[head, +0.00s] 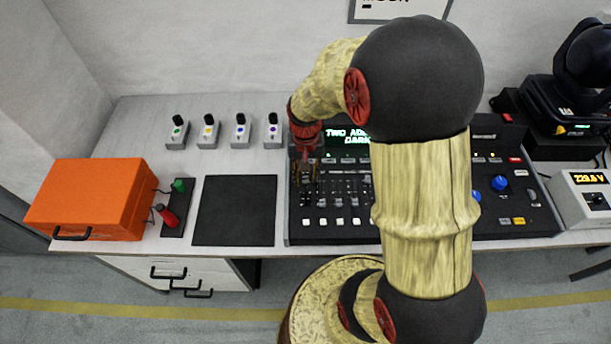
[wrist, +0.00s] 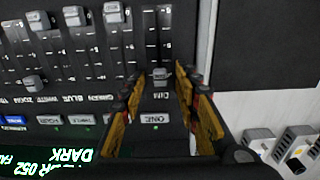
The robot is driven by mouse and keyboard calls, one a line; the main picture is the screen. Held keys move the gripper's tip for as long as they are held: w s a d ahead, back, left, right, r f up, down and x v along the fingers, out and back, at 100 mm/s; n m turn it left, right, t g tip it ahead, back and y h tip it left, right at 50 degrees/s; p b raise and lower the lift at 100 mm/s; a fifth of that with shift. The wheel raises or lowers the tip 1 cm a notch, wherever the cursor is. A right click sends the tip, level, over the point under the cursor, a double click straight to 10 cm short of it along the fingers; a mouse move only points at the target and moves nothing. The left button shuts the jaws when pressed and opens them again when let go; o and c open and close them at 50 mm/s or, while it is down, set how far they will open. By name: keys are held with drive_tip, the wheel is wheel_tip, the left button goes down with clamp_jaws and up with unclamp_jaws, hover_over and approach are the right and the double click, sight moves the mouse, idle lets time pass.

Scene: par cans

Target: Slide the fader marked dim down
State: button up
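The dim fader's pale cap (wrist: 160,75) sits at the end of its slot beside the label DIM, in the wrist view. That view is turned round, so the label reads upside down. My gripper (wrist: 158,85) is open, with one yellow and dark finger on each side of the cap. I see gaps between the cap and both fingers; their height over the panel is hard to judge. In the head view my gripper (head: 305,178) points down at the left end of the lighting console (head: 300,232) and hides the fader cap.
A button marked ONE (wrist: 155,118) lies past the label. A black mat (head: 235,210), an orange case (head: 90,195) and several small knob boxes (head: 240,132) lie left of the console. My arm hides its middle.

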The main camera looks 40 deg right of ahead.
drive_tip(key=shift+c, duration=1.3)
clamp_jaws()
